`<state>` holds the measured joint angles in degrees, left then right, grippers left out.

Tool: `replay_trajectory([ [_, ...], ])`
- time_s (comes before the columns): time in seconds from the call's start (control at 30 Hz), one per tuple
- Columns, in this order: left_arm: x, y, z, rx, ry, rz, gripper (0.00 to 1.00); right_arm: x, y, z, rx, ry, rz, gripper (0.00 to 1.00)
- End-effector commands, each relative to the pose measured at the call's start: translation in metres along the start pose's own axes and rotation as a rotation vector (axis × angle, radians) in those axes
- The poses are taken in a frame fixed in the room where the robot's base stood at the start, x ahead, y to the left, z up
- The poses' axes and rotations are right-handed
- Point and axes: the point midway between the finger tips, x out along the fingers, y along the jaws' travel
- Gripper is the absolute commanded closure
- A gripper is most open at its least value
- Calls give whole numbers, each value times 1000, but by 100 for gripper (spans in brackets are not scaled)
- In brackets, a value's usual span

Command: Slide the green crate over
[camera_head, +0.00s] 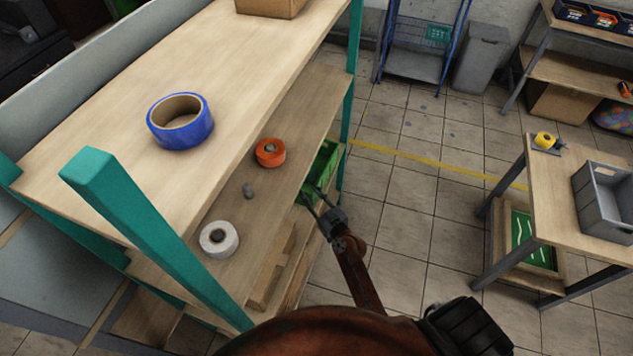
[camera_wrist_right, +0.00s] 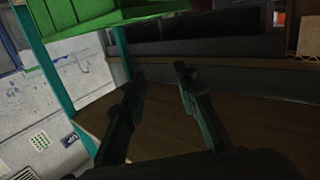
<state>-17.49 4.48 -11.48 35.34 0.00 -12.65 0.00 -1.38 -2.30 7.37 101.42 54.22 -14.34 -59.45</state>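The green crate (camera_head: 322,163) is on a lower level of the teal-posted shelf unit, at its right side in the head view, partly hidden under the board above. In the right wrist view the crate (camera_wrist_right: 95,14) shows at the top left, cut off by the frame. My right gripper (camera_head: 314,198) is at the crate's near end in the head view. Its two fingers (camera_wrist_right: 162,78) are spread apart, with nothing between them in the wrist view. I cannot tell whether a finger touches the crate. My left gripper is in neither view.
The shelf unit (camera_head: 105,135) holds a blue tape roll (camera_head: 181,122), an orange roll (camera_head: 270,153) and a white roll (camera_head: 219,239). A teal post (camera_head: 355,40) rises beside the crate. A table (camera_head: 560,185) with a grey bin (camera_head: 603,201) stands right. Tiled floor (camera_head: 420,215) between is clear.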

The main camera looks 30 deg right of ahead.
Motion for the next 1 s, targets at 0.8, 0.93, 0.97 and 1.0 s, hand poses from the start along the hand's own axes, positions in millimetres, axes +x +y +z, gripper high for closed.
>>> replay_trajectory([
  [0.8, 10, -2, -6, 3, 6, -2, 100, 72, 74, 53, 277, -359, 955, 72],
  [0.93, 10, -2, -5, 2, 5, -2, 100, 72, 73, 54, 277, -365, 956, 72],
  [0.97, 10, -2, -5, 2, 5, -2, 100, 72, 73, 54, 277, -364, 956, 72],
  [1.0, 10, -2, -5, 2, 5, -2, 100, 72, 73, 53, 276, -364, 956, 72],
])
